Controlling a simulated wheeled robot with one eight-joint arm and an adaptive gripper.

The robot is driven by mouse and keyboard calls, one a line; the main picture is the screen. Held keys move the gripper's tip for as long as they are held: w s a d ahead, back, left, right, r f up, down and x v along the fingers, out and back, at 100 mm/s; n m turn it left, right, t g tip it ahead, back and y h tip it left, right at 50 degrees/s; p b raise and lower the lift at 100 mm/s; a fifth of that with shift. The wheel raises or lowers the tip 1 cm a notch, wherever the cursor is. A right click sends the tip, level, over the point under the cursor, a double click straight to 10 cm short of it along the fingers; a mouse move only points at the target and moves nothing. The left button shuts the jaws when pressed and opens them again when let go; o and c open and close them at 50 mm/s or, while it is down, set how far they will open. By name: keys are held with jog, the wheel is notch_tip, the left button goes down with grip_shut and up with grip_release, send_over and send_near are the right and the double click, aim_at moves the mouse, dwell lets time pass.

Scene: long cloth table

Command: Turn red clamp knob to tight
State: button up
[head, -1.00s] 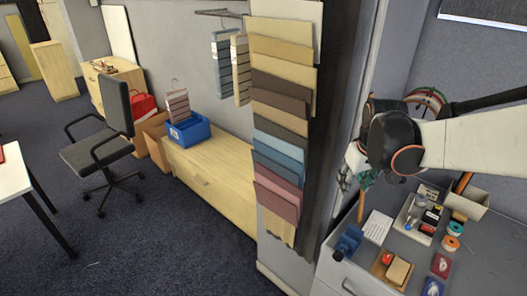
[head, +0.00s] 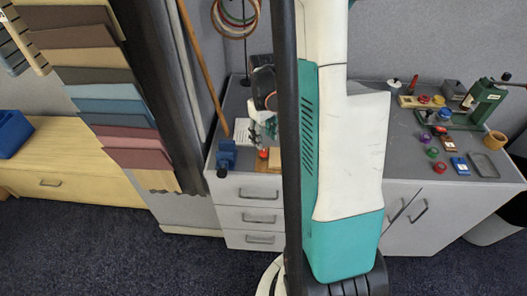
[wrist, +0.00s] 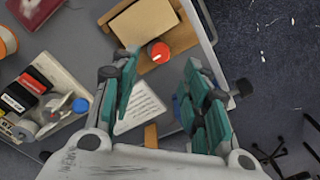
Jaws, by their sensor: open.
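The red knob (wrist: 158,50) shows in the wrist view beside a tan block (wrist: 143,22) on a wooden board (wrist: 186,42). My gripper (wrist: 159,62) is open, its teal fingers spread to either side below the knob in that picture. Nothing is held between them. I cannot tell the gripper's height above the knob or whether it touches anything. In the head view the red knob (head: 264,153) is small, close to my arm, which hides part of the bench top. The knob's marks or turn position cannot be read.
A blue device (head: 227,155) stands at the bench's left front corner, partly behind a finger in the wrist view. A white printed card (wrist: 140,108) lies near the board. A tray (wrist: 62,108) of small items is at left. A green press (head: 482,102) stands far right.

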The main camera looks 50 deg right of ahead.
aim_at(264, 151)
notch_tip(264, 151, down, 6)
jog(key=shift+f+b, duration=0.25)
jog(key=shift+b, duration=0.7)
grip_shut()
